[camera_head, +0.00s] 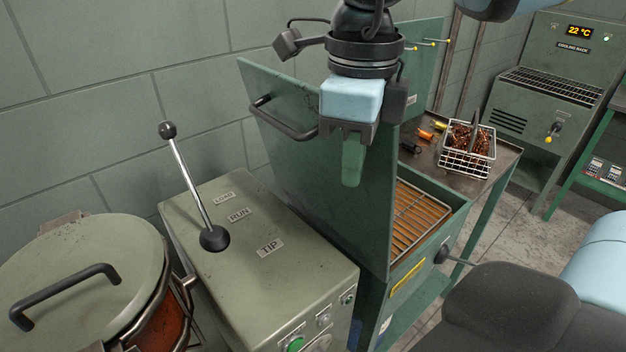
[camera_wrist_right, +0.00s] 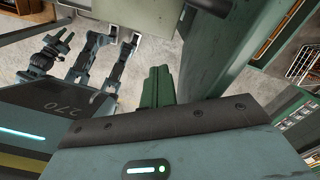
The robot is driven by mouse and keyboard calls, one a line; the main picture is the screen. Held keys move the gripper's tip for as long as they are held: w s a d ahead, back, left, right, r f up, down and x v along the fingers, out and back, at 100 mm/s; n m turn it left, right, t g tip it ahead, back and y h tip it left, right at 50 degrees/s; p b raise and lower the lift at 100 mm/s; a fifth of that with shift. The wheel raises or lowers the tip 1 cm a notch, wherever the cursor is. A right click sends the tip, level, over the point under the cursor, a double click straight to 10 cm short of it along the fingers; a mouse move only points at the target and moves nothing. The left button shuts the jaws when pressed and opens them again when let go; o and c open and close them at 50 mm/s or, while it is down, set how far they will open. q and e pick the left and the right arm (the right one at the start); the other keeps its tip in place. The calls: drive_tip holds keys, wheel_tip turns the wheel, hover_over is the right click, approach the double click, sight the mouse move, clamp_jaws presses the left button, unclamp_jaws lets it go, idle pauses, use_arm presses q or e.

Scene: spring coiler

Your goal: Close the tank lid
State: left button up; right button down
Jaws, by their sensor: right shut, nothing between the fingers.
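The tank lid (camera_head: 320,170) is a flat green panel standing nearly upright, with a dark bar handle (camera_head: 284,118) on its left-facing side. The green tank (camera_head: 452,225) stands open to its right, with an orange-brown slatted rack (camera_head: 412,218) inside. My right gripper (camera_head: 351,182) hangs in front of the lid's handle side, right of the handle, with its green fingers shut and empty. I cannot tell whether it touches the lid. The right wrist view shows the closed fingers (camera_wrist_right: 157,85) near a green panel edge. My left gripper is not identifiable in either view.
A control box (camera_head: 240,270) with a tilted lever (camera_head: 190,180) stands left of the lid. A round drum (camera_head: 90,270) with a handled cover is farther left. A wire basket (camera_head: 467,155) stands on the table behind, and a cooling rack (camera_head: 550,90) is at the back right.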

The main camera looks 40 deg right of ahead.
sight(386, 135)
drive_tip(key=shift+w+d+r+p, duration=0.1)
drive_tip(key=shift+d+r+p, duration=0.1)
drive_tip(key=shift+d, duration=0.7)
drive_tip(key=shift+w+d+r+p, duration=0.1)
drive_tip(key=shift+d+r, duration=0.15)
drive_tip(key=shift+d, duration=0.7)
drive_tip(key=shift+w+d+r+p, duration=0.1)
drive_tip(key=shift+d+r, duration=0.1)
drive_tip(key=shift+d, duration=1)
use_arm(q)
drive_tip(key=shift+w+r, duration=0.6)
drive_tip(key=shift+w, duration=0.1)
drive_tip(key=shift+s, duration=0.1)
drive_tip(key=shift+w+r+p, duration=0.3)
drive_tip(key=shift+r, duration=0.1)
use_arm(e)
drive_tip(key=d, duration=0.6)
drive_tip(key=shift+w, duration=0.2)
drive_tip(key=shift+d, duration=0.1)
